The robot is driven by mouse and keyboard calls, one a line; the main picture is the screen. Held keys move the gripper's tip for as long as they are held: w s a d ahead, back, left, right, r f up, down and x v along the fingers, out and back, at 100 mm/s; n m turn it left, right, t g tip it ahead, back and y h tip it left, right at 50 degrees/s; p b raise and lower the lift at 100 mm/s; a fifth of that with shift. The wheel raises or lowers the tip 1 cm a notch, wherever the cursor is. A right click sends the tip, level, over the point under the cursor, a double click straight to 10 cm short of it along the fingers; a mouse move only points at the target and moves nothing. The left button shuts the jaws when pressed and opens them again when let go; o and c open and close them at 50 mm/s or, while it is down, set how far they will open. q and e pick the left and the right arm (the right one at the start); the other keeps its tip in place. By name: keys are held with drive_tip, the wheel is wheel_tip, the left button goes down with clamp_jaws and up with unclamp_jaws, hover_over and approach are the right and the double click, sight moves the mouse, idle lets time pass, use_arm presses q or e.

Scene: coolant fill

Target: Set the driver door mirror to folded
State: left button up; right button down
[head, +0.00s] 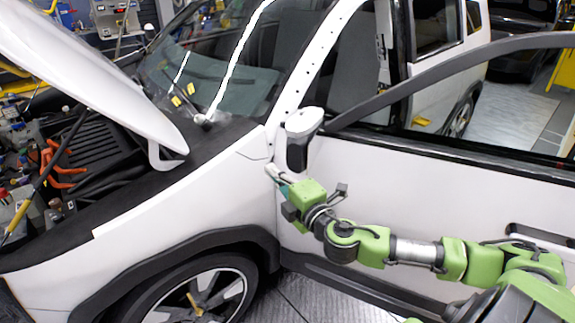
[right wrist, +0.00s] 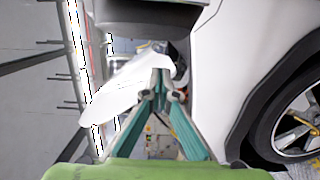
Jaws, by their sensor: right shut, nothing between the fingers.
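The driver door mirror (head: 303,122) has a white cap over a dark body. It stands out at the front upper corner of the white driver door (head: 400,185); its exact fold angle is hard to judge. My right gripper (head: 270,172) is shut and empty, just below and left of the mirror, in front of the door's front edge. I cannot tell if it touches anything. In the right wrist view its teal fingers (right wrist: 158,88) meet at the tips. A dark block at the top of that view (right wrist: 140,20) looks like the mirror, close by. My left gripper is out of view.
The raised white hood (head: 90,75) is on the left, over the open engine bay (head: 70,160). The front wheel (head: 195,295) and fender (head: 190,215) are below left. The dark window frame (head: 450,62) slants above the door. Bare floor lies below the door.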

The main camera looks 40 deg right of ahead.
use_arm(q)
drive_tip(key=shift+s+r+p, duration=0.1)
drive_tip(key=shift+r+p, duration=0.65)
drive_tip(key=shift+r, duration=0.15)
use_arm(e)
drive_tip(key=shift+s+d, duration=0.15)
drive_tip(key=shift+d, duration=0.8)
drive_tip(key=shift+s+d, duration=0.15)
drive_tip(key=shift+d, duration=0.8)
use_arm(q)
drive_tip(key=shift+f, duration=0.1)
use_arm(e)
drive_tip(key=shift+f, duration=0.1)
